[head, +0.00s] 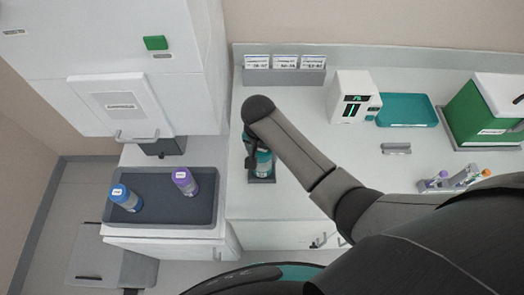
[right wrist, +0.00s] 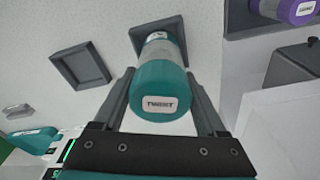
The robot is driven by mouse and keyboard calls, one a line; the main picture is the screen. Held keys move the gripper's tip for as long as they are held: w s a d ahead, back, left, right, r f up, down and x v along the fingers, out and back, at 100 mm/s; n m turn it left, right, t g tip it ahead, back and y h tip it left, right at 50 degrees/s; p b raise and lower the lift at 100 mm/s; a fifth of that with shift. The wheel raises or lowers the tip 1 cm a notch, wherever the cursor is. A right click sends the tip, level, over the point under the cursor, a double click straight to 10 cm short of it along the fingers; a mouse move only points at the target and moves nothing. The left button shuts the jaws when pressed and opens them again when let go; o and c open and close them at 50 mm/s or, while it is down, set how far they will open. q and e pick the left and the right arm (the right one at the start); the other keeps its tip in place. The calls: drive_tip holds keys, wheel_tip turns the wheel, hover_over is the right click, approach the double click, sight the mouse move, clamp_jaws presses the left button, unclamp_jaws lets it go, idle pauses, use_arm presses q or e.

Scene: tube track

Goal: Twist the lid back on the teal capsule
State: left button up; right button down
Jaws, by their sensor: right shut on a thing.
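The teal capsule (head: 263,168) stands in a grey square holder (head: 262,180) near the front left of the counter. It also shows in the right wrist view as a pale, see-through body (right wrist: 162,48) in its holder (right wrist: 141,35). Its teal lid (right wrist: 160,88), marked TWIST, sits at the top end, facing the camera. My right gripper (right wrist: 162,100) has a finger on each side of the lid and is shut on it. In the head view my right gripper (head: 252,150) and arm partly cover the capsule. I cannot tell how tightly the lid is seated. My left gripper is not in view.
An empty grey square holder (right wrist: 80,66) lies beside the capsule. A dark tray (head: 160,205) at left holds blue (head: 126,198) and purple (head: 185,181) capsules. A white device (head: 352,97), teal tray (head: 408,110), green box (head: 478,118) and tube rack (head: 450,184) stand to the right.

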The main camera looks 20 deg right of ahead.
idle(0.3)
unclamp_jaws()
idle(0.3)
drive_tip(key=n, duration=0.4)
drive_tip(key=shift+n+y, duration=0.3)
drive_tip(key=shift+n, duration=0.1)
drive_tip(key=n, duration=0.4)
drive_tip(key=n+y, duration=0.1)
drive_tip(key=n, duration=0.4)
drive_tip(key=shift+a+n, duration=0.1)
drive_tip(key=shift+n, duration=0.2)
drive_tip(key=n, duration=0.5)
drive_tip(key=shift+a+g, duration=0.1)
drive_tip(key=shift+g, duration=0.2)
